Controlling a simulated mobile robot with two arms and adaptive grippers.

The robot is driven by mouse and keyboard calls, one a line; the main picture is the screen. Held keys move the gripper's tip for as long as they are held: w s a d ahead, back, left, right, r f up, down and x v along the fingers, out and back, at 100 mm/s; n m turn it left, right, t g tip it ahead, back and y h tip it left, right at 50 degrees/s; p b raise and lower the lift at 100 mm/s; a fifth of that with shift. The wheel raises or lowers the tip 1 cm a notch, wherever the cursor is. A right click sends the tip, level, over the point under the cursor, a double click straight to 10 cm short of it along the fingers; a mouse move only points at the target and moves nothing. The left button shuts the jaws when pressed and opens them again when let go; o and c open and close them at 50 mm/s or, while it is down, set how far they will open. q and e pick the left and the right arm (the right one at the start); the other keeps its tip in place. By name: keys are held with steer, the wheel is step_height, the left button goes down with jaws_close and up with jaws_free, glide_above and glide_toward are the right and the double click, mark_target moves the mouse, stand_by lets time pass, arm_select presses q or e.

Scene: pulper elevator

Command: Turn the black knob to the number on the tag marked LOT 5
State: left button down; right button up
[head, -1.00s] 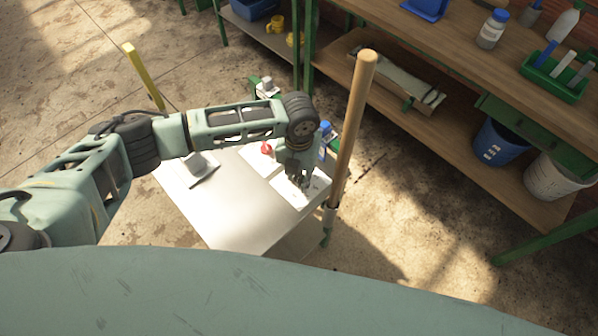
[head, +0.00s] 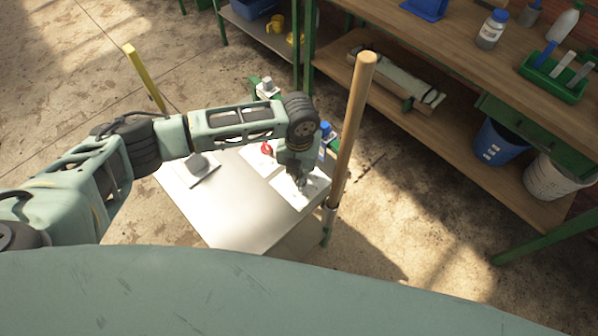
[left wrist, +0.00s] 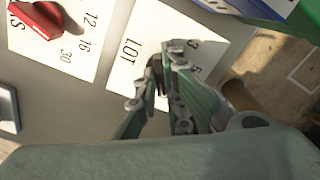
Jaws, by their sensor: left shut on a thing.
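My left gripper (head: 300,183) reaches down onto a white card (head: 314,188) on the pale grey panel (head: 235,215). In the left wrist view, its fingers (left wrist: 163,68) are shut on the black knob (left wrist: 154,72), which they mostly hide. The card (left wrist: 140,30) there reads LOT, with 3 and 5 visible to the right of the fingers; other markings are covered. I cannot read where the knob points. A red knob (left wrist: 38,18) sits on another card (left wrist: 75,50) showing 12, 16 and 30. I cannot make out a tag marked LOT 5. My right gripper is out of view.
A wooden pole (head: 350,130) stands upright close to the panel's right side. A blue-capped bottle (head: 325,132) is behind my gripper. A workbench (head: 455,45) with a lower shelf is at the right, with a blue bucket (head: 500,142) below. Floor between is clear.

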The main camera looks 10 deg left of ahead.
arm_select(q)
steer(key=n+p, duration=0.1)
steer(key=n, duration=0.1)
steer(key=n+p, duration=0.1)
steer(key=shift+d+r+n+p, duration=0.1)
steer(key=shift+r+n+p, duration=0.2)
steer(key=shift+n, duration=0.1)
steer(key=n+p, duration=0.3)
steer(key=n, duration=0.3)
steer(key=shift+w+d+f+p, duration=0.1)
steer(key=shift+p, duration=0.25)
steer(key=n+p, duration=0.2)
steer(key=n, duration=0.3)
steer(key=shift+w, duration=0.15)
steer(key=shift+f+n, duration=0.1)
steer(key=shift+n, duration=0.3)
steer(key=c, duration=1.9)
jaws_free()
steer(key=shift+o, duration=0.2)
